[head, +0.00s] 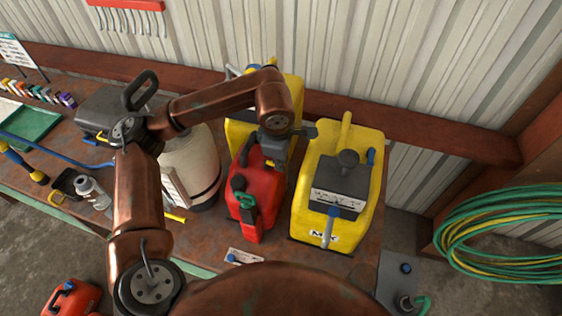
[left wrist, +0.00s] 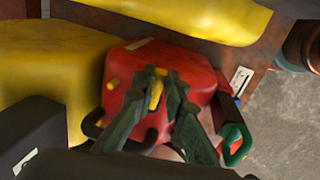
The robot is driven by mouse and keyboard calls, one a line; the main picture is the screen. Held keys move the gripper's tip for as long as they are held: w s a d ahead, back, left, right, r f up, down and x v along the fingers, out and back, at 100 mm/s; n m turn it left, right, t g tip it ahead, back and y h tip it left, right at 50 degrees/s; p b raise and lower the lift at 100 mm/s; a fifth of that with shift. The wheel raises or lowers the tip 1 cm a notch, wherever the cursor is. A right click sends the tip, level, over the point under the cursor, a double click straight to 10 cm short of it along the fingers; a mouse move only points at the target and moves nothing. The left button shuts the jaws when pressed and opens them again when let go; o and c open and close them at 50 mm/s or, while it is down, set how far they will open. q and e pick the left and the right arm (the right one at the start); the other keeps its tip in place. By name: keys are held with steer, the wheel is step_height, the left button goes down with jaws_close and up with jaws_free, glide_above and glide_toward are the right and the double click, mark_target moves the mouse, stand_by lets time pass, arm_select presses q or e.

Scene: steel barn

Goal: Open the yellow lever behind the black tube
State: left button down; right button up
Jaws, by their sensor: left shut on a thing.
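A red canister (head: 256,197) stands on the workbench between two yellow machines; it also shows in the left wrist view (left wrist: 190,75). My left gripper (head: 270,150) reaches down over its back end. In the left wrist view the dark green fingers of my left gripper (left wrist: 156,82) close around a small yellow lever (left wrist: 155,96) on top of the red canister. A curved black tube (left wrist: 92,128) lies beside the fingers, partly hidden by them. The lever is hidden in the head view. My right gripper is not in view.
A yellow machine with a grey top (head: 302,215) stands close right of the canister, another yellow machine (head: 238,128) behind it. A whitish cylinder (head: 190,160) is on the left. A corrugated wall rises behind. A green hose coil (head: 510,235) hangs at right.

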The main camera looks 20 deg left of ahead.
arm_select(q)
steer(key=c, duration=2.1)
jaws_free()
steer(key=shift+o, duration=0.7)
step_height(320, 180, up, 12)
steer(key=s, duration=0.2)
steer(key=shift+s, duration=0.15)
steer(key=shift+d+f, duration=0.1)
